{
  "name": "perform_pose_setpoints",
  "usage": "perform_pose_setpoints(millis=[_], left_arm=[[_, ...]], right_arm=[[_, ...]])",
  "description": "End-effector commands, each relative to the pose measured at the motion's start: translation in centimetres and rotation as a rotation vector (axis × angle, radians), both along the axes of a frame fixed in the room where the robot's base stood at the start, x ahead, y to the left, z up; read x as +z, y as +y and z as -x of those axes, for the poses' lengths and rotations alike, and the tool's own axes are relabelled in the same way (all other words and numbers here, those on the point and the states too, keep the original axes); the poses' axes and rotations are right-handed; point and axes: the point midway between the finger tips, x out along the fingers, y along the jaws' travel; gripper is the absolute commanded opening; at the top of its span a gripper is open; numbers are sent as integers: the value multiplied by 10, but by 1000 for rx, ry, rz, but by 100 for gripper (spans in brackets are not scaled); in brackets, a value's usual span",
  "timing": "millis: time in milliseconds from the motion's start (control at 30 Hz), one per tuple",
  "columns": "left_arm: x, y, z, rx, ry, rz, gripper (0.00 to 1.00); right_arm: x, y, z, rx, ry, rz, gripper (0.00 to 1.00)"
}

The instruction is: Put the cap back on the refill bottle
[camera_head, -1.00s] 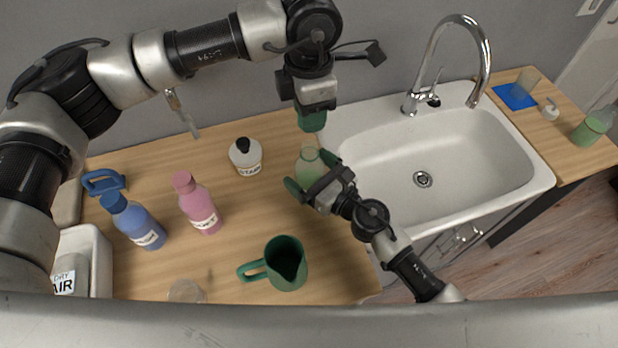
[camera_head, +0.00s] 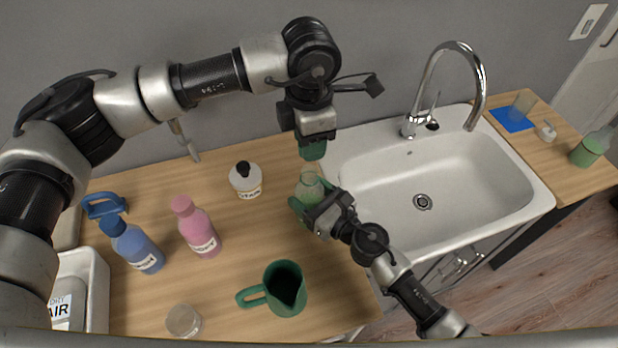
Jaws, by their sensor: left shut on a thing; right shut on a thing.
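The refill bottle (camera_head: 311,176) is pale green and see-through. It stands on the wooden counter at the left edge of the sink, its open neck upward. My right gripper (camera_head: 312,208) is shut on its body from the front right and hides part of it. My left gripper (camera_head: 313,151) points down just above the bottle's neck, with a small visible gap. It is shut, and its green fingertips hide the small thing between them, apparently the cap.
A white bottle with a black top (camera_head: 245,181), a pink bottle (camera_head: 197,228), a blue bottle (camera_head: 135,246), a green jug (camera_head: 286,290) and a glass jar (camera_head: 184,321) stand on the counter left of the grippers. The sink (camera_head: 450,175) and tap (camera_head: 478,80) lie right.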

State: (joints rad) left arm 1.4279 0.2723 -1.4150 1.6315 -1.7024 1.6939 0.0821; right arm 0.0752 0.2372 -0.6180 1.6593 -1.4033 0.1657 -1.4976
Motion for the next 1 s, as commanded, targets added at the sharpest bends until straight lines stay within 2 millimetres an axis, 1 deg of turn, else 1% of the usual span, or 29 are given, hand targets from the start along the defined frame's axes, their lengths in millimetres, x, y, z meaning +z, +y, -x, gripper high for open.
perform_pose_setpoints(millis=[100,267,767,1000], left_arm=[[-19,0,1,0,4,-3,17],[-40,0,1,1,2,-3,17],[-41,0,1,0,1,-2,17],[-52,0,1,0,2,-3,17]], right_arm=[[0,0,0,0,0,0,23],[0,0,0,0,0,0,23],[0,0,0,0,0,0,23],[0,0,0,0,0,0,23]])
